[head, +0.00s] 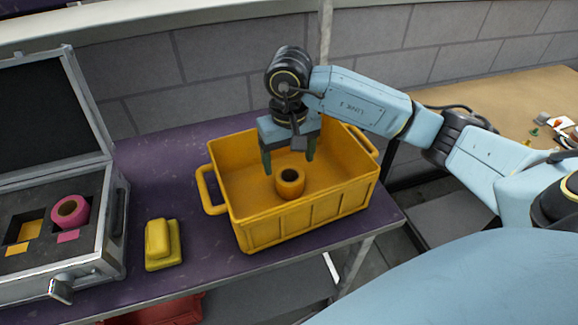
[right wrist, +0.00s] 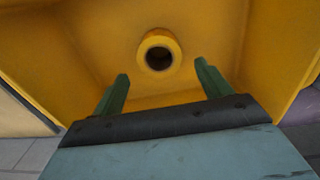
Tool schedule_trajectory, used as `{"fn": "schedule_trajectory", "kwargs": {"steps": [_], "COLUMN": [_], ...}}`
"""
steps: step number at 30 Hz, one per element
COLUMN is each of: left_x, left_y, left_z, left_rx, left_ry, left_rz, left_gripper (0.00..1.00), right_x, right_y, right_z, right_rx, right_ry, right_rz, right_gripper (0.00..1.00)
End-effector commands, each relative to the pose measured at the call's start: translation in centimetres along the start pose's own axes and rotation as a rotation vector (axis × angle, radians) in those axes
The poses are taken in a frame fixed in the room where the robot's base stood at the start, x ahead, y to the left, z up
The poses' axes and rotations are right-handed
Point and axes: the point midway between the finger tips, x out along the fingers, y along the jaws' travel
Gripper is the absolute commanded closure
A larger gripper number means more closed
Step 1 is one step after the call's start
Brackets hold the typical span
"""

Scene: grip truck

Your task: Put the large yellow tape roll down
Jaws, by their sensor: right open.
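The large yellow tape roll (head: 290,184) stands on the floor of the yellow crate (head: 300,222), with its hole facing up. It also shows in the right wrist view (right wrist: 160,53), beyond the fingertips and apart from them. My right gripper (head: 289,166) is over the crate, pointing down. Its green fingers (right wrist: 160,83) are spread wide with nothing between them. My left gripper is not in view.
An open silver case (head: 98,262) at the left has dark foam with a pink tape roll (head: 70,211) in it. A yellow object (head: 162,244) lies on the purple table (head: 190,190) between case and crate. A brick wall stands behind.

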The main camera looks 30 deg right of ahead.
Motion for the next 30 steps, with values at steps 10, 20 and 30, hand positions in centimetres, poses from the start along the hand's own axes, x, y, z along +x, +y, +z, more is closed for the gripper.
{"fn": "schedule_trajectory", "kwargs": {"steps": [10, 20, 30], "left_x": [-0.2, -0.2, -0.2], "left_y": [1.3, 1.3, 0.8], "left_z": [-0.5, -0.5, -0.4], "left_rx": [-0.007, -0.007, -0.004], "left_ry": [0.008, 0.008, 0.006], "left_rz": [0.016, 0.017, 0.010], "left_gripper": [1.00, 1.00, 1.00], "right_x": [-6.9, -8.2, -8.2], "right_y": [0.0, 0.0, 0.0], "right_z": [-0.1, 0.0, 0.0], "right_rx": [0.001, 0.000, 0.000], "right_ry": [0.003, -0.001, 0.000], "right_rz": [0.000, 0.000, 0.000], "right_gripper": [0.23, 0.23, 0.23]}}
